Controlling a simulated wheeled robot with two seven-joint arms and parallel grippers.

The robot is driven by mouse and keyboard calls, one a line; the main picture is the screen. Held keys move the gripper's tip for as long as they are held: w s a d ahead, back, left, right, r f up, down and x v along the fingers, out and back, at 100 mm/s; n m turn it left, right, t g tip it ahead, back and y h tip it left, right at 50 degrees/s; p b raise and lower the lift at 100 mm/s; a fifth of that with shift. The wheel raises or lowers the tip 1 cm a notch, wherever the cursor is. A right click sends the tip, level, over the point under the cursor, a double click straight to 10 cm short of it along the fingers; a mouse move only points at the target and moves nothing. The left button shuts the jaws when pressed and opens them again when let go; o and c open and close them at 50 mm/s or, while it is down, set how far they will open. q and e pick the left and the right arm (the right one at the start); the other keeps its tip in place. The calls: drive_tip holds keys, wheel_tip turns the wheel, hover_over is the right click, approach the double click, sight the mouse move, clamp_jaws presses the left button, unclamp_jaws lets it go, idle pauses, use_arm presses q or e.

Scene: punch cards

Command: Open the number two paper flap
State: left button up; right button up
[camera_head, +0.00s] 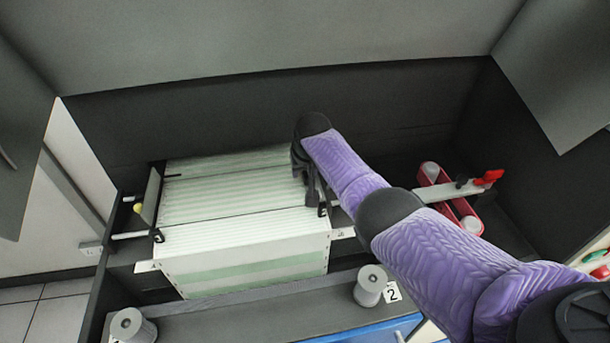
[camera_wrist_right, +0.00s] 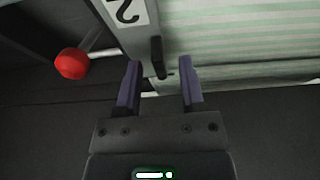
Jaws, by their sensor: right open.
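The striped green-and-white paper (camera_head: 240,190) lies in folds in the middle of the machine. The number two flap (camera_wrist_right: 137,42) shows in the right wrist view as a grey plate with an upside-down "2" at the paper's edge; in the head view my right arm largely hides it. My right gripper (camera_head: 312,190) is at the right edge of the paper. In the right wrist view its purple fingers (camera_wrist_right: 161,75) are open, with the flap's dark end piece just ahead of and between the tips. I cannot tell whether they touch. My left gripper is out of view.
A left plate (camera_head: 150,195) stands tilted beside the paper. Two grey knobs (camera_head: 369,285) (camera_head: 132,326) rise from the front ledge, the right one beside a "2" label (camera_head: 392,292). A red lever (camera_head: 488,177) and red spool holder (camera_head: 430,175) lie right. Dark walls close the back and sides.

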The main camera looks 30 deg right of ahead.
drive_tip(key=shift+f, duration=0.1)
clamp_jaws()
idle(0.4)
